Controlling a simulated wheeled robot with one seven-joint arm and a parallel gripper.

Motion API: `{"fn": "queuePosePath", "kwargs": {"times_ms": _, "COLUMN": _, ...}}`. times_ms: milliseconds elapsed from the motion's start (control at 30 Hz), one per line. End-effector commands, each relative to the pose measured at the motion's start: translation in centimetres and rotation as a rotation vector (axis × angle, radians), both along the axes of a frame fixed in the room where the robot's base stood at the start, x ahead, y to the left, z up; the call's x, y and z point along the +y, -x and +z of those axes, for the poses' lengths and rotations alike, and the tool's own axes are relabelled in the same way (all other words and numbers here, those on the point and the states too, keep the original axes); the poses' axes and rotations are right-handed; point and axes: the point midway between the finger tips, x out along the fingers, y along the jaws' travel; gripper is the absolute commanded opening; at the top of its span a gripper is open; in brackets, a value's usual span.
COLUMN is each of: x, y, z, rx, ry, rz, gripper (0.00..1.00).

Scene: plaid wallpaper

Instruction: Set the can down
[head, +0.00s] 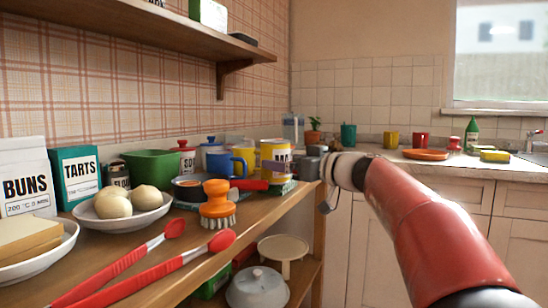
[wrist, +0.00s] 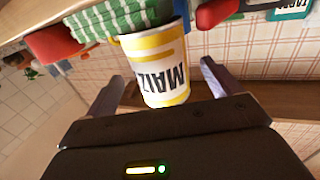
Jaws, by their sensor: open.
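The yellow-and-white can (wrist: 158,65) marked MAIZ is upside down in the wrist view, its base against a folded green-and-white striped cloth (wrist: 118,18). In the head view the can (head: 275,149) is at the back of the wooden counter, partly hidden by my gripper (head: 284,167). The cloth's edge (head: 286,187) shows below it. My gripper in the wrist view (wrist: 161,72) is open, with one finger on each side of the can.
A blue mug (head: 220,163), a yellow mug (head: 244,154) and a red pan handle (head: 250,185) crowd the can's left. An orange brush (head: 217,204), red tongs (head: 155,266) and a bowl of buns (head: 150,214) lie nearer. A shelf (head: 150,30) hangs above.

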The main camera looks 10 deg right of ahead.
Motion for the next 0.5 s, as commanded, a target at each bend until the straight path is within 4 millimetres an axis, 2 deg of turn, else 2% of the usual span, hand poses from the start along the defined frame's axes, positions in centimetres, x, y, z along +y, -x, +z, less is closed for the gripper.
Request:
{"fn": "queuePosePath", "kwargs": {"times_ms": 100, "x": 1.0, "y": -1.4, "z": 0.3, "rx": 0.001, "ry": 0.0, "rz": 0.003, "gripper": 0.9}}
{"fn": "queuePosePath", "kwargs": {"times_ms": 200, "x": 1.4, "y": -2.0, "z": 0.2, "rx": 0.001, "ry": 0.0, "rz": 0.001, "gripper": 0.9}}
{"fn": "queuePosePath", "kwargs": {"times_ms": 433, "x": 1.5, "y": -2.1, "z": 0.0, "rx": 0.001, "ry": 0.001, "rz": 0.0, "gripper": 0.9}}
{"fn": "queuePosePath", "kwargs": {"times_ms": 500, "x": 1.5, "y": -2.1, "z": 0.0, "rx": 0.001, "ry": 0.001, "rz": 0.0, "gripper": 0.82}}
